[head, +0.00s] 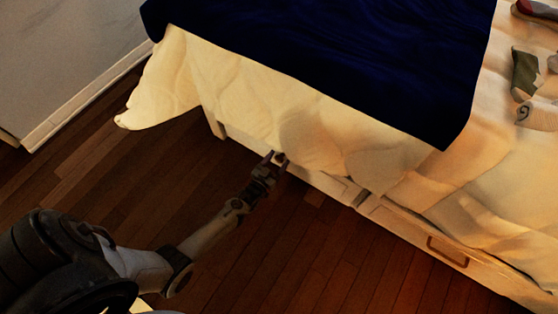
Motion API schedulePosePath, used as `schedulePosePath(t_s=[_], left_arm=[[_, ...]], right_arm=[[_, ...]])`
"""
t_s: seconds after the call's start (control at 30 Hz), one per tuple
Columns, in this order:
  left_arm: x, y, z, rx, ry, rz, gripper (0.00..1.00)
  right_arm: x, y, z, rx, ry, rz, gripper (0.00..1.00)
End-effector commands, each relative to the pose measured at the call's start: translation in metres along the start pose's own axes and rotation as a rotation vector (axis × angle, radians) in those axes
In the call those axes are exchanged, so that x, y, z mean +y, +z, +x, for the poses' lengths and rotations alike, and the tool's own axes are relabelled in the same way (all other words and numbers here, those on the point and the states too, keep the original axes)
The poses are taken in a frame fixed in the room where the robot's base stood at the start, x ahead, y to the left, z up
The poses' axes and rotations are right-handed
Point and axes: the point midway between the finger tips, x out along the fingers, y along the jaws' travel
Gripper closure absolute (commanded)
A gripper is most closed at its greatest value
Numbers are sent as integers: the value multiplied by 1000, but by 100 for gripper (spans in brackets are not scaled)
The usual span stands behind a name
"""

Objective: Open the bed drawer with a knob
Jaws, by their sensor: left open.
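The bed's white base has a left drawer (327,182), partly covered by the hanging cream bedding. My left gripper (277,157) is open in front of this drawer, close to its face and just under the bedding's lower edge. A small dark shape sits between the fingertips and may be the knob, but I cannot tell clearly. The drawer looks shut. My right gripper is not in view.
A second drawer with a rectangular handle (447,251) is at the right. Cream bedding (235,95) and a dark blue blanket (330,50) hang over the bed's side. Clothes (525,75) lie on top at the right. The wooden floor (300,255) is clear.

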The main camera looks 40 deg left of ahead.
Motion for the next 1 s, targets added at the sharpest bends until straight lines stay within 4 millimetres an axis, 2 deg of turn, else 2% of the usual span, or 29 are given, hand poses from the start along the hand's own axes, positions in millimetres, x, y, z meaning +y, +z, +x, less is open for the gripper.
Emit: schedulePosePath(t_s=[0.2,0.5,0.9,1.0], left_arm=[[0,0,12,0,0,0,36],[0,0,13,0,0,0,38],[0,0,13,0,0,0,99],[0,0,13,0,0,0,100]], right_arm=[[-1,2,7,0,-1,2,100],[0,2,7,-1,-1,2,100],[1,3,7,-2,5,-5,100],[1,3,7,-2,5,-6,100]])
